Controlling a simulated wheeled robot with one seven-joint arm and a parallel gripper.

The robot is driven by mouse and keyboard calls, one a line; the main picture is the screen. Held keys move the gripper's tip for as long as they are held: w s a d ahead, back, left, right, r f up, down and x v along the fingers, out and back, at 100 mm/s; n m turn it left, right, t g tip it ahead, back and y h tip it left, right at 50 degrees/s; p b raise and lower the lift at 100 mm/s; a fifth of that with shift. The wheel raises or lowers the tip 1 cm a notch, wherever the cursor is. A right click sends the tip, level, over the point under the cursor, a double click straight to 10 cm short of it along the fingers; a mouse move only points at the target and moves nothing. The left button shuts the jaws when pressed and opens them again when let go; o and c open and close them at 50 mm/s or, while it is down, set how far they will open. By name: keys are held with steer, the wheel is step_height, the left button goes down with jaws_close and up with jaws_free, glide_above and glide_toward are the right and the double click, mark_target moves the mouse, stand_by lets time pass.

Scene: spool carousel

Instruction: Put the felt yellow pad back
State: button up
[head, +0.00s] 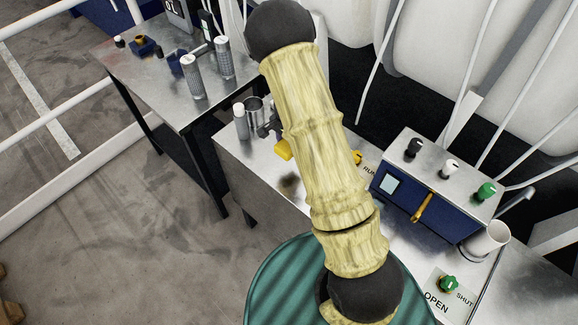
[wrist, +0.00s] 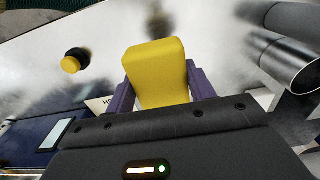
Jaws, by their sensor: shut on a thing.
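The yellow pad (wrist: 156,72) is a blocky yellow piece held between the two purple fingers of my gripper (wrist: 158,88) in the wrist view. My gripper is shut on it, over the metal worktop. In the head view the pad (head: 283,149) shows just left of my arm, and my arm hides most of the gripper. I cannot tell whether the pad touches the worktop. The place where the pad belongs cannot be made out.
The metal worktop (head: 245,165) bears an open metal cup (head: 255,108), a yellow knob (wrist: 72,62) and a blue control box (head: 425,200). A side table (head: 150,75) stands back left.

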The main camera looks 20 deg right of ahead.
steer(key=shift+s, duration=0.1)
steer(key=shift+a+f, duration=0.1)
steer(key=shift+f, duration=0.2)
steer(key=p, duration=0.2)
glide_above(289, 168)
steer(key=shift+a+f, duration=0.1)
steer(key=shift+f, duration=2.5)
steer(key=shift+f, duration=0.5)
step_height(289, 168, down, 3)
steer(key=shift+p, duration=0.55)
